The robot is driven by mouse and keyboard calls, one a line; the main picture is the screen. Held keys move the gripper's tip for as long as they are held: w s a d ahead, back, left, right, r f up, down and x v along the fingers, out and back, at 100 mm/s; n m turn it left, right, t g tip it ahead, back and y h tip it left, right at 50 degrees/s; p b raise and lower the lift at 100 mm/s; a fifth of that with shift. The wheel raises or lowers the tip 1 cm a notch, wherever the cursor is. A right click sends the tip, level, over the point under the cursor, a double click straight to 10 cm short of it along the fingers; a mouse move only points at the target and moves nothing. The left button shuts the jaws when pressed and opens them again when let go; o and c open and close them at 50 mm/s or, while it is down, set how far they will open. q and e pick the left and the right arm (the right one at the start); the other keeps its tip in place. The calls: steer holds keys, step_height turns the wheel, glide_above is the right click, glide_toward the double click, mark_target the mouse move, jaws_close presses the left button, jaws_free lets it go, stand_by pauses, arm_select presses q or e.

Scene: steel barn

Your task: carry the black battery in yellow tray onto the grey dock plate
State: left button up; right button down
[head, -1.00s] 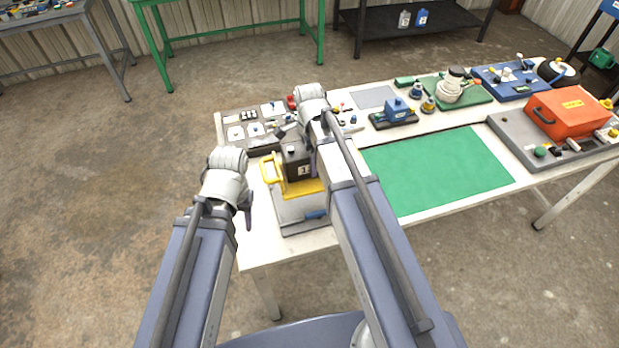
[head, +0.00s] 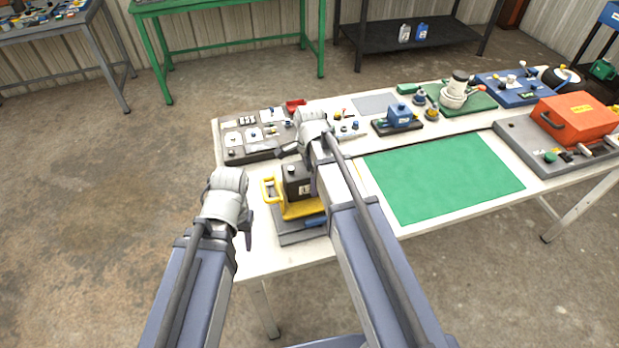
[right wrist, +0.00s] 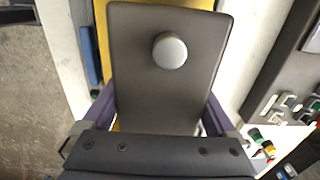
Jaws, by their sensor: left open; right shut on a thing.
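The black battery (head: 297,183) sits in the yellow tray (head: 300,209) with its side handle. My right gripper (right wrist: 158,112) is shut on the battery, one finger on each side. The battery's dark top with a silver knob fills the middle of the right wrist view. Below the tray is a grey plate (head: 290,239) with a blue bar, which looks like the dock plate. The tray overlaps most of it; I cannot tell whether they touch. My left gripper (head: 247,226) is open and empty, left of the tray over the table's left edge.
A green mat (head: 445,178) covers the table's middle. A dark panel (head: 250,150) with small parts lies behind the battery. A blue device (head: 400,117) and an orange case (head: 572,118) stand further right. Floor is free at the left.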

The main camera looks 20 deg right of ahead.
arm_select(q)
steer(key=shift+f+b, duration=1)
steer(key=shift+f, duration=0.4)
arm_select(e)
steer(key=shift+f, duration=1.35)
arm_select(q)
steer(key=shift+f, duration=0.1)
arm_select(e)
steer(key=shift+f, duration=0.15)
jaws_free()
step_height(320, 180, up, 12)
steer(key=p, duration=1.2)
steer(key=shift+r, duration=0.2)
arm_select(q)
step_height(320, 180, up, 12)
